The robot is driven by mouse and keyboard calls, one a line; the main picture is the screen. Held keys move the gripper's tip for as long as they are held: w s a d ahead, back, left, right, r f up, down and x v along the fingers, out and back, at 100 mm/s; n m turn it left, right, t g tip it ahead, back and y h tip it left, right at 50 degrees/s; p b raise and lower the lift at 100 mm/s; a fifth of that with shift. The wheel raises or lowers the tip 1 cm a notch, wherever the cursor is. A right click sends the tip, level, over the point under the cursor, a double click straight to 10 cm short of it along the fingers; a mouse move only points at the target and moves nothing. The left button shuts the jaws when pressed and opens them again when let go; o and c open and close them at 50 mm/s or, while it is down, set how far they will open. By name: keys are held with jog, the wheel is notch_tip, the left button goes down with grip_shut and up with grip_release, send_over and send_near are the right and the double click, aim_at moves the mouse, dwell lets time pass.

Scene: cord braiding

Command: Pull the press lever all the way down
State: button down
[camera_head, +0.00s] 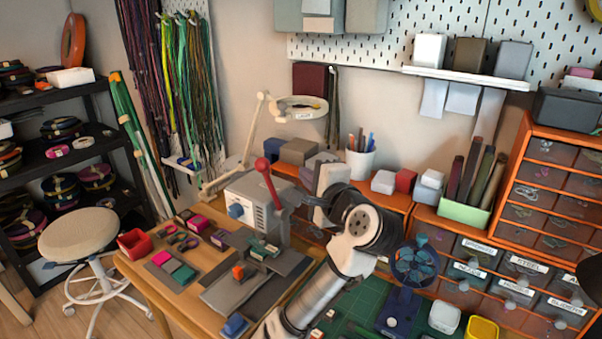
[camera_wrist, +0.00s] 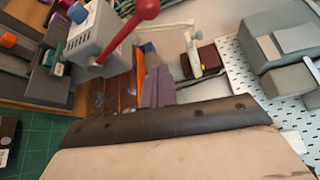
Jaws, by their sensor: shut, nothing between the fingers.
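The press (camera_head: 250,205) is a grey box with a blue knob on its front, on the wooden workbench. Its red lever (camera_head: 270,185) stands raised, with a round knob on top, leaning slightly left in the head view. In the wrist view the lever (camera_wrist: 125,38) slants from the press up to its knob at the top edge. My gripper (camera_head: 318,203) is just right of the press and lever, apart from the knob. It is shut and holds nothing. Its fingertips are not clearly visible. A dark and beige surface fills the bottom of the wrist view.
A ring lamp (camera_head: 298,108) on a jointed arm stands behind the press. A white pen cup (camera_head: 360,163) and boxes line the back shelf. A red tray (camera_head: 134,244) and small tools lie left of the press. Drawers (camera_head: 510,285) stand to the right.

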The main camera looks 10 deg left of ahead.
aim_at(271, 189)
jog(key=w+a+p, duration=0.2)
jog(key=a+p, duration=0.1)
jog(key=a, duration=0.4)
jog(key=shift+w+p, duration=0.3)
jog(key=shift+p, duration=0.05)
jog(key=shift+a+f, duration=0.1)
jog(key=shift+f, duration=0.05)
